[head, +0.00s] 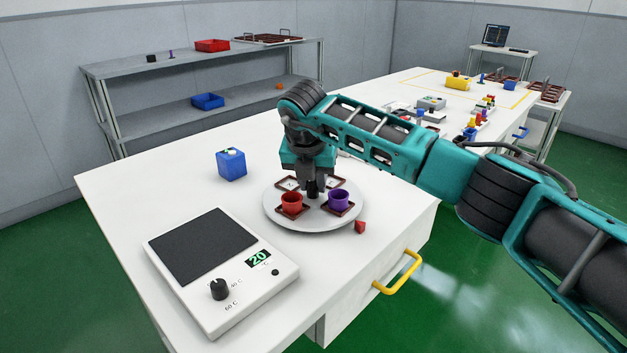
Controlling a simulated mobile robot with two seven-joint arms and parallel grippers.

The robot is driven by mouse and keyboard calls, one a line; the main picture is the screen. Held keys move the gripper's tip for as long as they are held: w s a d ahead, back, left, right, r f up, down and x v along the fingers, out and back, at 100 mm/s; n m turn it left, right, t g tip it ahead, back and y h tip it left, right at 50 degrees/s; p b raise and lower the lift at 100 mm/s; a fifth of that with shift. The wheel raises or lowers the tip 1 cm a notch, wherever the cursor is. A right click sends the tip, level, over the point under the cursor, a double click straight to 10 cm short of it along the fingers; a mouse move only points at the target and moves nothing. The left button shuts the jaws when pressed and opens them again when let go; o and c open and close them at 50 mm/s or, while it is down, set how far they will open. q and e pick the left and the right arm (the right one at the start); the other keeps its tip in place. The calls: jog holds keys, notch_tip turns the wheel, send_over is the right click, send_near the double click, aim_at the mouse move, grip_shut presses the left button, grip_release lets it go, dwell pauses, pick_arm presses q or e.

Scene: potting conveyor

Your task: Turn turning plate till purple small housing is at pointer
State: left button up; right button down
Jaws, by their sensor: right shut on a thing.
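The round grey turning plate (277,216) lies on the white table and carries several dark red square trays. A purple small housing (339,200) stands upright in the right front tray. A red housing (291,202) stands in the left front tray. A red wedge-shaped pointer (360,227) sits on the table just off the plate's right front edge. The purple housing is the nearer one to it, a little behind and left of it. My right gripper (312,185) points down over the plate's middle, shut on the black centre knob (312,194). My left gripper is out of view.
A blue box (231,164) stands behind and left of the plate. A scale-like heating device (205,262) with a display reading 20 lies at the front left. A drawer with a yellow handle (398,273) is below the table edge. Shelves (200,81) stand behind.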

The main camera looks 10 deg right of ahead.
jog(key=shift+r+m+h, duration=0.1)
jog(key=shift+m+h, duration=0.2)
jog(key=shift+m, duration=0.4)
jog(key=c, duration=1.2)
grip_release()
jog(key=shift+o, duration=0.2)
jog(key=v, duration=1.3)
jog(key=shift+p, duration=0.4)
